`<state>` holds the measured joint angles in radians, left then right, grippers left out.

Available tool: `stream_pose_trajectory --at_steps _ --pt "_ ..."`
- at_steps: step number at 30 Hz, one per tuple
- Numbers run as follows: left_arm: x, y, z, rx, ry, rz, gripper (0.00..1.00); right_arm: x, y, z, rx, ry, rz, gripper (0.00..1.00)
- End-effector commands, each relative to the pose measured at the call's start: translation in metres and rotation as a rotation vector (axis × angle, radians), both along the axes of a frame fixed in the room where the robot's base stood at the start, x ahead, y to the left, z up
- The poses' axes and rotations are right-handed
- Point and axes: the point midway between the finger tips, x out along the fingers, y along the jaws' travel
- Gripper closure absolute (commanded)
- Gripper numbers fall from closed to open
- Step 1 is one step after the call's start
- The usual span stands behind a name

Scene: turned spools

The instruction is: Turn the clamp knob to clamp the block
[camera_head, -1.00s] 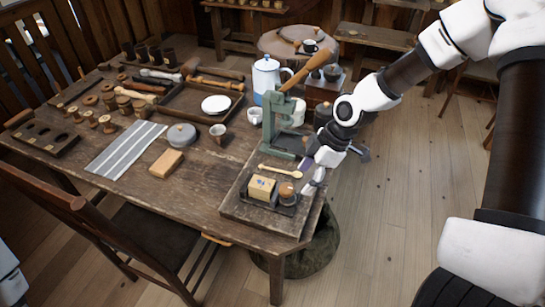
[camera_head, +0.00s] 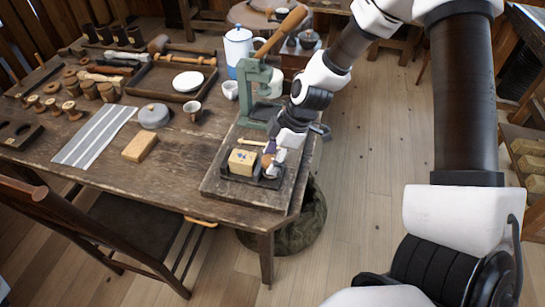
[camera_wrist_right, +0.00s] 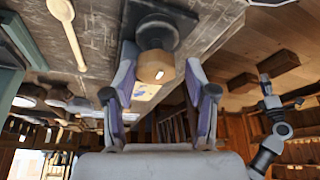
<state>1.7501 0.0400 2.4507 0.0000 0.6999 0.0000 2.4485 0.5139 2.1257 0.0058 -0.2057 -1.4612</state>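A pale yellow block (camera_head: 242,161) with a blue mark sits in a black clamp (camera_head: 272,183) on a wooden board (camera_head: 215,187) at the table's near right corner. The wooden clamp knob (camera_wrist_right: 156,66) is faceted and sits on a dark round collar; in the head view it is mostly covered by my right gripper (camera_head: 274,159). In the right wrist view, the fingers of that gripper (camera_wrist_right: 162,76) stand apart on either side of the knob, with gaps visible. My left gripper (camera_wrist_right: 279,100) appears small at the right of that view, its fingers apart and empty.
A green press (camera_head: 254,88) with a wooden lever stands behind the clamp. A wooden spoon (camera_wrist_right: 68,28) lies on the board. A loose wooden block (camera_head: 140,147), a striped cloth (camera_head: 95,136) and a grey lidded tin (camera_head: 154,116) lie to the left. Bare floor lies to the right.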

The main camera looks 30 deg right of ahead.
Motion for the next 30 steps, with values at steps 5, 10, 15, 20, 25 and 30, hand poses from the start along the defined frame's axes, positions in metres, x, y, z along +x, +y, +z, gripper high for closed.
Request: stream_pose_trajectory --at_steps 5,10,15,20,25,30 --pt "0.000 0.000 0.000 0.000 -0.001 0.000 0.28 -0.001 0.000 -0.001 0.000 0.002 0.000 0.92" --pt "0.000 0.000 -0.001 0.000 -0.001 0.000 0.28 -0.001 0.000 -0.001 0.000 0.002 0.000 0.92" --pt "0.000 0.000 0.001 0.000 -0.001 0.000 0.28 -0.001 0.000 -0.001 0.001 0.004 -0.016 0.92" --pt "0.000 0.000 0.004 0.000 -0.001 0.000 0.28 -0.002 0.001 -0.001 0.002 0.005 -0.065 0.92" --pt "0.000 0.000 0.011 0.000 -0.001 0.000 0.28 -0.003 0.001 0.000 0.002 0.007 -0.161 0.92" --pt "0.000 0.000 0.019 0.000 -0.001 0.000 0.28 -0.004 0.002 0.001 0.002 0.007 -0.299 0.92"
